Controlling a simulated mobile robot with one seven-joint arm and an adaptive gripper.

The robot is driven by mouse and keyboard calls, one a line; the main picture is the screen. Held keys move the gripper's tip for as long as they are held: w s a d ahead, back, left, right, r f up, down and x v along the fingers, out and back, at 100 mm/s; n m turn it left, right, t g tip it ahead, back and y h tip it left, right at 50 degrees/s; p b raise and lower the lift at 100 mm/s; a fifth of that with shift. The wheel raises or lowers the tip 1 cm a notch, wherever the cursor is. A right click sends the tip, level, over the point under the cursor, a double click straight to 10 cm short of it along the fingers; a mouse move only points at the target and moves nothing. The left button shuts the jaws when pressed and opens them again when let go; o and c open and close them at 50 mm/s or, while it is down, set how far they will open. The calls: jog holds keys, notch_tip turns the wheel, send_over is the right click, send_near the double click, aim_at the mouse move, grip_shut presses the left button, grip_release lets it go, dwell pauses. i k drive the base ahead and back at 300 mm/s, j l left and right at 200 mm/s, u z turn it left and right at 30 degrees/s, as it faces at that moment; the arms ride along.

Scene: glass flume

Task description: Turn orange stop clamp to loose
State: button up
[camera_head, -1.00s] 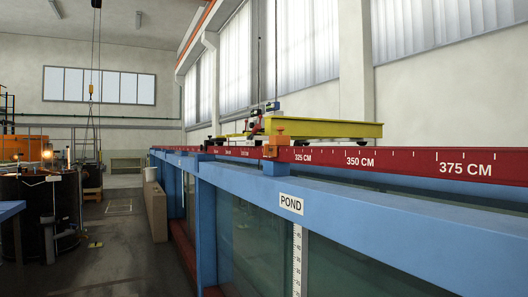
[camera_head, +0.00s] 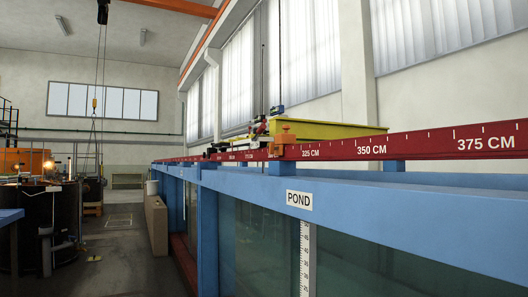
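The orange stop clamp (camera_head: 281,139) sits on the red graduated rail (camera_head: 345,148) of the flume, just left of the 325 CM mark. It is small in the head view, and whether it is tight or loose cannot be told. A yellow carriage (camera_head: 325,130) rests across the top of the rails beside and behind the clamp. My gripper and arm do not show in this view.
A dark round tank (camera_head: 45,215) stands at left. A tan box (camera_head: 156,224) stands against the flume. The grey floor between is mostly clear.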

aim_at(272, 147)
jog(key=i+j, duration=0.4)
jog(key=i+j+u, duration=0.1)
jog(key=i+j, duration=0.3)
jog(key=i, duration=0.2)
